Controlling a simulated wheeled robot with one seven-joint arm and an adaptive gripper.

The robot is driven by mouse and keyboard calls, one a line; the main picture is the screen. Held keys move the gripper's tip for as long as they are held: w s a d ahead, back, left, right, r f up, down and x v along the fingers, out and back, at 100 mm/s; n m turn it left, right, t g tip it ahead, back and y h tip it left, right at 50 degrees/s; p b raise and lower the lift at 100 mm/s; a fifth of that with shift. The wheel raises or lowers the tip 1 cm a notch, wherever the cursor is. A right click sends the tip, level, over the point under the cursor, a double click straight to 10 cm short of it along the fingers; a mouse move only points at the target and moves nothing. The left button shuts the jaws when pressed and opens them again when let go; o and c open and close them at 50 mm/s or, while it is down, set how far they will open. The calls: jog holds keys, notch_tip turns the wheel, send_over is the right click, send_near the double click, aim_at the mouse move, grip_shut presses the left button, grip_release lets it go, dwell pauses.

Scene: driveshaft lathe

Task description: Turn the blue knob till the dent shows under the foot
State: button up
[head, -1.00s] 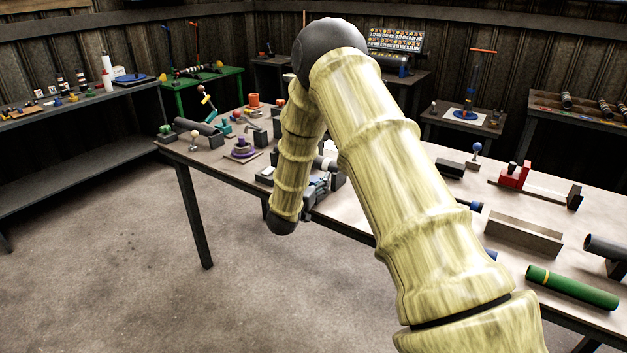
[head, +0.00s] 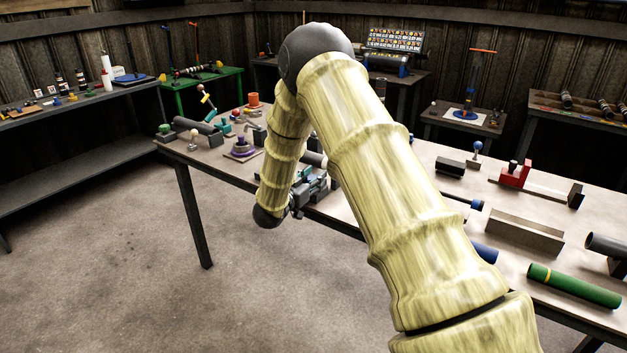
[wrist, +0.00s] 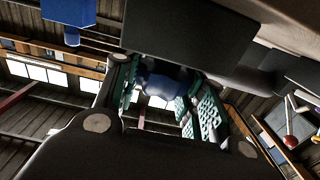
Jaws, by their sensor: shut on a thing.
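In the wrist view my gripper (wrist: 160,98) has its teal-padded fingers on either side of a dark blue knob (wrist: 168,76). It is shut on the knob. A dark block (wrist: 190,35) lies just beyond the knob and covers much of the view. In the head view my gripper (head: 308,186) is at the front edge of the workbench, partly behind my arm. The knob is hidden there. I cannot make out the dent or the foot in either view.
A blue part (wrist: 68,12) shows at the wrist view's top left. The floor before the bench is clear.

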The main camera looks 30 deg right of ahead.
jog(key=o, duration=1.1)
jog(key=shift+c, duration=0.2)
jog(key=v, duration=1.2)
